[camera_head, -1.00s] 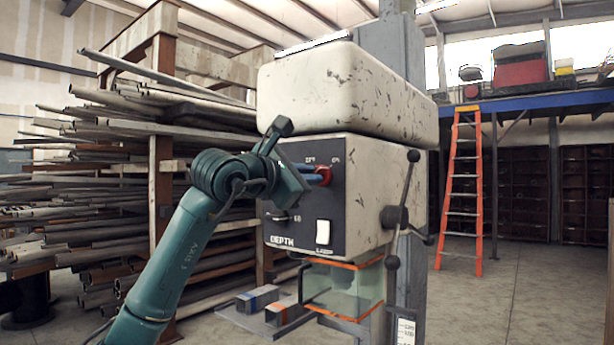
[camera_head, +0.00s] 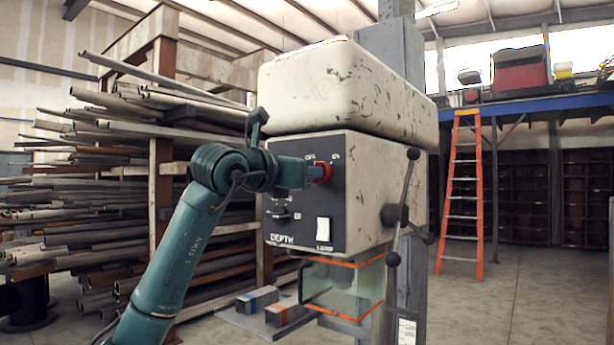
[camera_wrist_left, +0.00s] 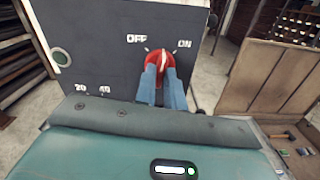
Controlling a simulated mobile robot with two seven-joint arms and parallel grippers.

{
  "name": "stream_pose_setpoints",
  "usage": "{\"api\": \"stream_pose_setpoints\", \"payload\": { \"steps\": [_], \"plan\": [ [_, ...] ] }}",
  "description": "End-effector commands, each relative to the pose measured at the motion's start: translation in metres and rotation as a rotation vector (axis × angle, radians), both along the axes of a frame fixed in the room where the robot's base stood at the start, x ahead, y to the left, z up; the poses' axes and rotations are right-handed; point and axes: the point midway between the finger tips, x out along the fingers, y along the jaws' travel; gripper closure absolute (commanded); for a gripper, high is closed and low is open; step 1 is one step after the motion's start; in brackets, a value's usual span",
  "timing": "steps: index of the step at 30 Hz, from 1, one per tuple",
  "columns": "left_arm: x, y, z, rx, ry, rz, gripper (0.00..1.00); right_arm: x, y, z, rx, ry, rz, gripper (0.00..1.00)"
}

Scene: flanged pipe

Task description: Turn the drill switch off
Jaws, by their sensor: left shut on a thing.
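The drill press head (camera_head: 360,200) is a worn cream box with a dark front panel. The red switch knob (camera_head: 321,172) sits at the panel's upper right, and it also shows in the wrist view (camera_wrist_left: 159,57). Its white pointer mark points roughly upward, between the OFF label (camera_wrist_left: 136,38) and the ON label (camera_wrist_left: 184,43). My left gripper (camera_head: 313,172) meets the knob from the front left. Its blue fingers (camera_wrist_left: 162,82) are shut on the knob, one on each side, and hide its lower part. My right gripper is in neither view.
A white rocker switch (camera_head: 323,230) and a depth dial are lower on the panel. A lever handle (camera_head: 403,205) is on the press's right side. A clear guard (camera_head: 343,287) hangs below. Pipe racks (camera_head: 130,190) stand at left, an orange ladder (camera_head: 463,195) at right.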

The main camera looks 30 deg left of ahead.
Motion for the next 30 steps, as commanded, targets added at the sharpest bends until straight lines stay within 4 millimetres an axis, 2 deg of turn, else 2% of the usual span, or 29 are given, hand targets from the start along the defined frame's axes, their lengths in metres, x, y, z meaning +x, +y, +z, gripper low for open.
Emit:
{"api": "stream_pose_setpoints", "payload": {
  "steps": [18,30],
  "plan": [
    [0.0002,0.0001,-0.0015,-0.578,0.047,-0.001,1.0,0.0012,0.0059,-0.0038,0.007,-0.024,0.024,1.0],
    [0.0001,0.0007,-0.001,-0.853,0.069,0.0,1.0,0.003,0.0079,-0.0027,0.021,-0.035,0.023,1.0]
  ]
}}
